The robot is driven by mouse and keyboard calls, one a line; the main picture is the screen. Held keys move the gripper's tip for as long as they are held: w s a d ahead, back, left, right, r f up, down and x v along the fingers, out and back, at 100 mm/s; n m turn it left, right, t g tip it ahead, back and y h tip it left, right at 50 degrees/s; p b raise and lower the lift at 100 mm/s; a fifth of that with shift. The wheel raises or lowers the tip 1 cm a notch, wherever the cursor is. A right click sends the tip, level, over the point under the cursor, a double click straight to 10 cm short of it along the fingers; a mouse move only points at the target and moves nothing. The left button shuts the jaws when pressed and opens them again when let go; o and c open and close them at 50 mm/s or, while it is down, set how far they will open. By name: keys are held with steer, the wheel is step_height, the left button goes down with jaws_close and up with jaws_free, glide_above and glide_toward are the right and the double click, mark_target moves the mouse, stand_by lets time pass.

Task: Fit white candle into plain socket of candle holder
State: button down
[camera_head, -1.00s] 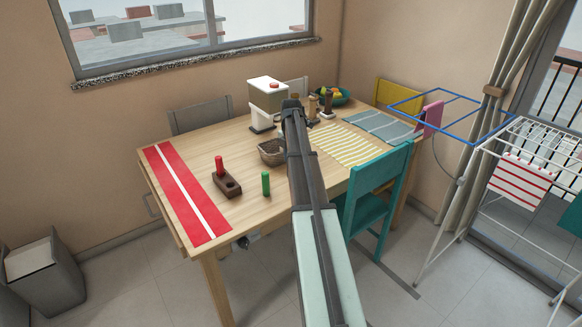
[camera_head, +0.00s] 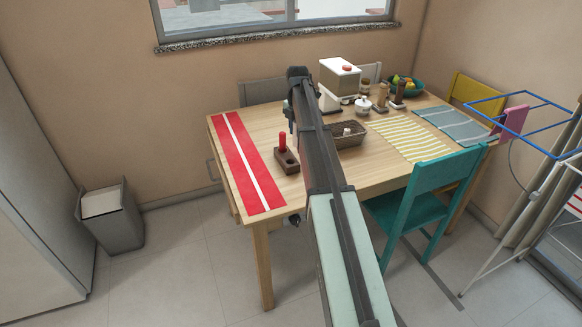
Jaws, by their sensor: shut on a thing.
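The candle holder (camera_head: 287,161) is a dark brown block on the table, left of my arm. A red candle (camera_head: 283,142) stands upright in its far-left part. The near part of the holder's top is bare. My arm reaches over the table from the bottom of the picture, and its dark end lies up and right of the holder. My gripper's fingers are hidden behind the arm, so I cannot see what they hold. I cannot make out the white candle for sure. A small pale object (camera_head: 347,131) shows at the brown basket, too small to name.
The wooden table (camera_head: 272,124) carries a red runner (camera_head: 245,160) at left, the basket (camera_head: 352,140) just right of my arm, and a white dispenser (camera_head: 338,82) at the back. A teal chair (camera_head: 428,190) stands at the front right. Bare wood lies around the holder.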

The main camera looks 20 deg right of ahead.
steer(key=shift+m, duration=0.9)
steer(key=shift+w+a+f, duration=0.1)
steer(key=shift+a+f, duration=0.3)
steer(key=shift+f, duration=1.2)
steer(key=shift+w+a+f, duration=0.1)
steer(key=shift+a+f, duration=0.25)
steer(key=shift+f, duration=1.25)
steer(key=shift+w+a+f, duration=0.1)
steer(key=shift+a+f, duration=0.3)
steer(key=shift+f, duration=1.2)
steer(key=c, duration=0.9)
jaws_free()
steer(key=shift+f, duration=0.1)
steer(key=shift+o, duration=0.2)
step_height(320, 180, up, 12)
